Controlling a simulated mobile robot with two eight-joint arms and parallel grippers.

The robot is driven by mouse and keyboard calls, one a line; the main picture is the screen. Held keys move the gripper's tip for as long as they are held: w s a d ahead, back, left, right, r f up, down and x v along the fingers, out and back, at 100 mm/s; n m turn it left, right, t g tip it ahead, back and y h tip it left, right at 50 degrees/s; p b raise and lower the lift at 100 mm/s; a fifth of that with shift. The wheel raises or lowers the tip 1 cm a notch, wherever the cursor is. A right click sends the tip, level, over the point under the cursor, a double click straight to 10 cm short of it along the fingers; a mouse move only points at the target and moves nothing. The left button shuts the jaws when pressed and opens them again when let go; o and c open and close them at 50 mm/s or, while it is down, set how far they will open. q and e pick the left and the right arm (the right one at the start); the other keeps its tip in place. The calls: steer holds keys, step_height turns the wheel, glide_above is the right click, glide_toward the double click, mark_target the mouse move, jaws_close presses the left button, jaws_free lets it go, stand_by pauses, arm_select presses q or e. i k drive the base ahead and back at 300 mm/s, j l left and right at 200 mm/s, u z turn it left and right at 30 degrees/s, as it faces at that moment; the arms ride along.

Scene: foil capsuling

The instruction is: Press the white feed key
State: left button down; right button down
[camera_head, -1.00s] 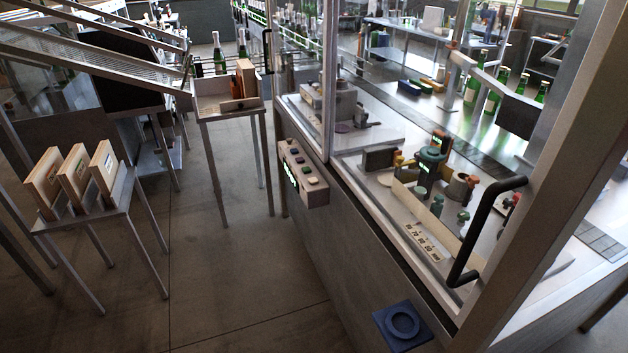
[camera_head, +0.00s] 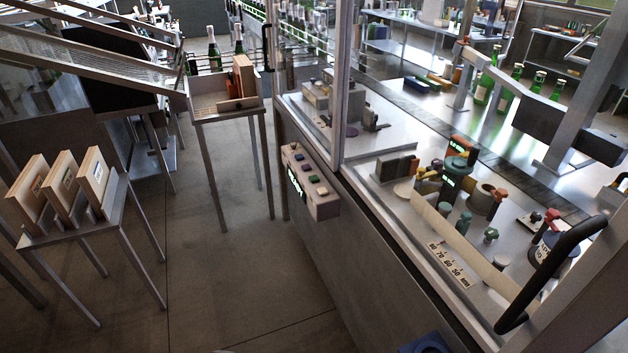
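A grey control box (camera_head: 322,208) is fixed to the near side of the machine, left of its glass frame. A green lit display (camera_head: 296,181) is on the box's left face. Neither of my grippers is in view, and nothing covers the keys.
A black door handle (camera_head: 552,272) and its metal frame stand close at the right. A small table with wooden boxes (camera_head: 62,190) is at the left. A stand with a tray (camera_head: 209,111) is behind the control box. The floor (camera_head: 235,255) between them is clear.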

mark_target(323, 191)
steer(key=i+j, duration=1.3)
steer(key=i, duration=0.2)
steer(key=z, duration=1.45)
